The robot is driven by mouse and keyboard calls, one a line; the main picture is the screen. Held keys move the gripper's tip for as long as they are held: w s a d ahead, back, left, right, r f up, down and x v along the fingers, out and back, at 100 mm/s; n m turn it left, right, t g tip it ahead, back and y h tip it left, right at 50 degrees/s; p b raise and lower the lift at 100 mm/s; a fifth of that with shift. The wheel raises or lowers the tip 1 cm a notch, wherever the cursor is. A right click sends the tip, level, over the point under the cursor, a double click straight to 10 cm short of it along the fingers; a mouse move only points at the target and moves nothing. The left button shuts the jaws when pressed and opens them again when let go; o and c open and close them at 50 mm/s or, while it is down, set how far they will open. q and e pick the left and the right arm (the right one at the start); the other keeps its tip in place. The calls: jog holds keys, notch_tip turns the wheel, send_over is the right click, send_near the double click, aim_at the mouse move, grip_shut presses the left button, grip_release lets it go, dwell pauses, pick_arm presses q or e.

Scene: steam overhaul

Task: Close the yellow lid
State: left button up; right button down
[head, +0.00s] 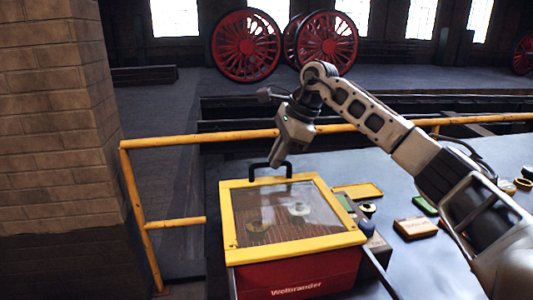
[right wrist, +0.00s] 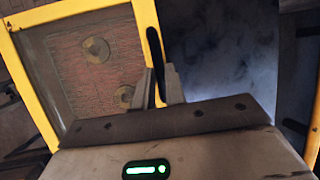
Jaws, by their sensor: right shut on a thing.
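The yellow lid (head: 228,215) is a yellow frame around a clear pane, over a red box (head: 290,278) with "Welbrander" on its front. A black handle (head: 254,171) stands on the lid's far edge. My right gripper (head: 276,163) reaches down to this handle and is shut on it. In the right wrist view, the two fingertips (right wrist: 160,88) have the dark handle (right wrist: 153,60) between them, beside the yellow frame (right wrist: 35,85). Round pale parts show through the pane. I cannot tell whether a gap is left under the lid. My left gripper is not in view.
The blue-grey table (head: 400,190) carries a yellow tray (head: 359,191), a wooden block (head: 416,228) and a green item (head: 425,205) right of the box. A yellow rail (head: 200,141) runs behind. A brick pillar (head: 55,140) stands at left.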

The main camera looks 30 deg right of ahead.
jog(key=c, duration=1.6)
grip_release()
jog(key=shift+w+d+r, duration=0.15)
jog(key=shift+w, duration=0.05)
jog(key=shift+o, duration=0.7)
jog(key=v, duration=1.5)
jog(key=shift+s+r+p, duration=0.25)
jog(key=shift+r+p, duration=0.05)
jog(key=shift+r, duration=0.05)
